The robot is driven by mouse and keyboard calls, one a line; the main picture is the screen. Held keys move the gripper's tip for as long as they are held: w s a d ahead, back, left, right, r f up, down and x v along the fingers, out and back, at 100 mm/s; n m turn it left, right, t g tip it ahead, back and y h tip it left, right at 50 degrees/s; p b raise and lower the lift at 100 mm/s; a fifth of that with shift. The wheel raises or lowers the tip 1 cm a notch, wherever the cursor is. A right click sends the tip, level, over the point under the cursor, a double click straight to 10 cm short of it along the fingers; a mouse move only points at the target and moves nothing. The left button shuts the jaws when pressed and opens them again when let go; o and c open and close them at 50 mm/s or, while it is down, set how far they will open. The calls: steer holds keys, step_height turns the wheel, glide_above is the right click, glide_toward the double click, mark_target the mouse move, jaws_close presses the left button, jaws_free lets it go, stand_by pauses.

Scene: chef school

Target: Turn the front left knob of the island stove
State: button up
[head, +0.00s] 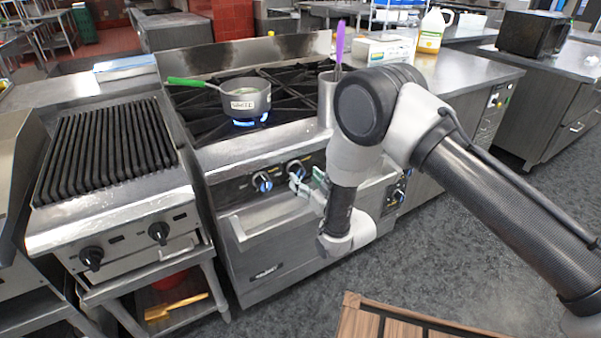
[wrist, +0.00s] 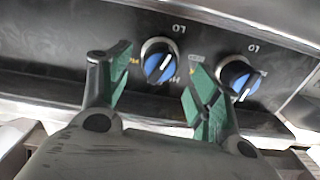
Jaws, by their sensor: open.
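The island stove (head: 245,225) stands at centre in the head view, with two blue-faced knobs at the left of its front panel. They are the leftmost knob (head: 262,182) and the knob to its right (head: 295,168). My gripper (head: 306,181) is open, in front of the panel by that second knob. In the wrist view, my open fingers (wrist: 161,63) lie on either side of one knob (wrist: 159,61), with no clear contact. Another knob (wrist: 240,79) is just right of the right finger, partly hidden by it. The printed LO marks appear upside down there.
A grey pot (head: 245,98) with a green handle sits over a blue flame. A metal container (head: 327,98) with a purple-handled utensil stands at the stove's right. A ribbed grill (head: 105,150) adjoins on the left. A wooden surface (head: 385,325) lies at the bottom; grey floor is open on the right.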

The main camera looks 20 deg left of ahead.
mark_target(302, 175)
steer(key=shift+x, duration=2.3)
steer(key=c, duration=1)
